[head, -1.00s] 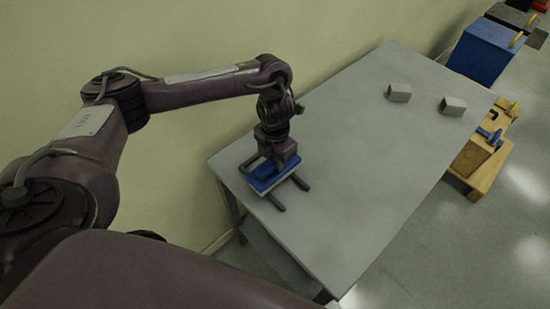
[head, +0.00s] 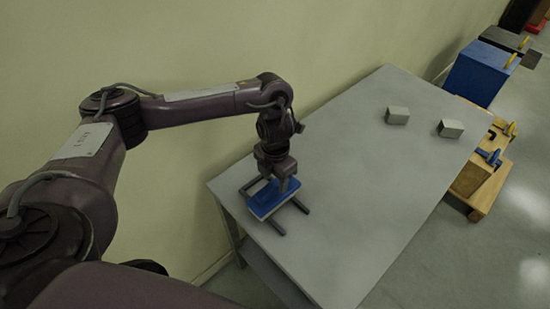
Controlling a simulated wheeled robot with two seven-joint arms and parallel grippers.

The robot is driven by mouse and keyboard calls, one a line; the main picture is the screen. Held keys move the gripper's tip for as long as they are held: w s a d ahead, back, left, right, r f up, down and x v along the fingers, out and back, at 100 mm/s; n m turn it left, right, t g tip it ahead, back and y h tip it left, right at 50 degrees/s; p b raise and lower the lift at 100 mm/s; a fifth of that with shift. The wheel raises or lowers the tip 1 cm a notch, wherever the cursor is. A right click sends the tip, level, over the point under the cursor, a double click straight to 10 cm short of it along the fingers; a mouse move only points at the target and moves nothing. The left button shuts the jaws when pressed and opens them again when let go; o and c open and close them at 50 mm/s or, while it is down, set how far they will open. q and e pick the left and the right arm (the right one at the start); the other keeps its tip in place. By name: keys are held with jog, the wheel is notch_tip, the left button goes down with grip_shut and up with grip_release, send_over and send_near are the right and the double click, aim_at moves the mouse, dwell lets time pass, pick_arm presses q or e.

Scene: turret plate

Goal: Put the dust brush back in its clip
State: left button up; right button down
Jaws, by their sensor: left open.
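My left gripper (head: 291,222) points down over the near left end of the grey table (head: 340,180). No clip can be made out for certain. My right gripper is not in view.
Two small grey boxes (head: 397,115) (head: 450,128) stand at the table's far end. Beyond the right edge are a wooden stand (head: 472,178) with blue and yellow parts and a blue box (head: 480,72). A wall runs along the left. The table's middle is clear.

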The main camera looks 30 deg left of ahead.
pick_arm(q)
notch_tip(320, 180, up, 10)
jog(key=p, duration=0.2)
dwell(0.6)
